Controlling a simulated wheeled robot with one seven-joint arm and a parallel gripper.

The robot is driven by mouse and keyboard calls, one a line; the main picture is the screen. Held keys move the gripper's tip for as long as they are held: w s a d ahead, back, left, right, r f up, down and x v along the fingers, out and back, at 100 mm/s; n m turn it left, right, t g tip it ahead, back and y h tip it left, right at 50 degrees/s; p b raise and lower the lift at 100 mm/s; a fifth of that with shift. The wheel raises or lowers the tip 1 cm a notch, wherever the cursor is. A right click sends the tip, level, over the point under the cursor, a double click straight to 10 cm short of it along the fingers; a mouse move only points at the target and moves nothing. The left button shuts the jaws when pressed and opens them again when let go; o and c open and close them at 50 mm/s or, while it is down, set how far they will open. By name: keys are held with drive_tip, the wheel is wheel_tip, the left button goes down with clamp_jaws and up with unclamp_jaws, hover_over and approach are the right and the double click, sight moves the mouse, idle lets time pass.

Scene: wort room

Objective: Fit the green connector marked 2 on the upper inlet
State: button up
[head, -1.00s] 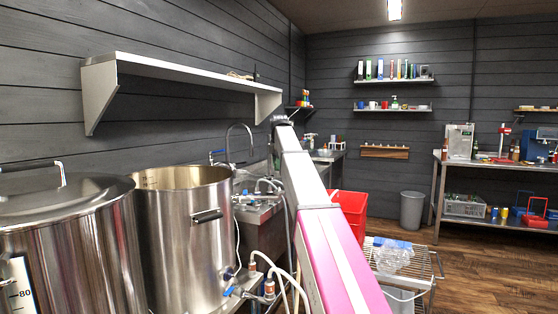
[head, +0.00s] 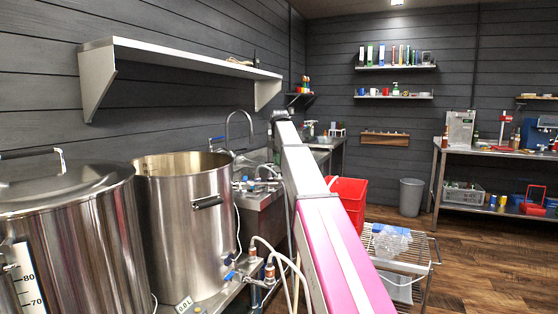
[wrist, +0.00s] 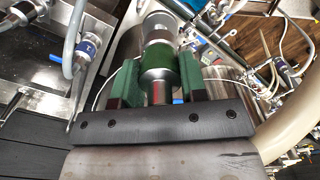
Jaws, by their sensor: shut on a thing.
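In the wrist view my gripper (wrist: 158,82) is shut on a metal connector with a dark green collar (wrist: 158,60). The collar sits between the two fingers, which have green faces. The connector's far metal end points toward the top of the picture. No number shows on the collar from here. I cannot tell whether it touches an inlet. In the head view my arm hides the gripper, and the upper inlet cannot be made out for certain; metal pipework with valves (head: 258,184) shows beside the open pot.
A blue-collared connector (wrist: 86,48) on a grey hose is at left in the wrist view; another blue-collared one (wrist: 286,69) is at right. A pale thick hose (wrist: 292,122) curves at lower right. In the head view an open steel pot (head: 190,240) stands beside a lidded one (head: 70,225).

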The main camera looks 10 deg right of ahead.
drive_tip(key=shift+f, duration=1.2)
idle(0.5)
drive_tip(key=o, duration=1.1)
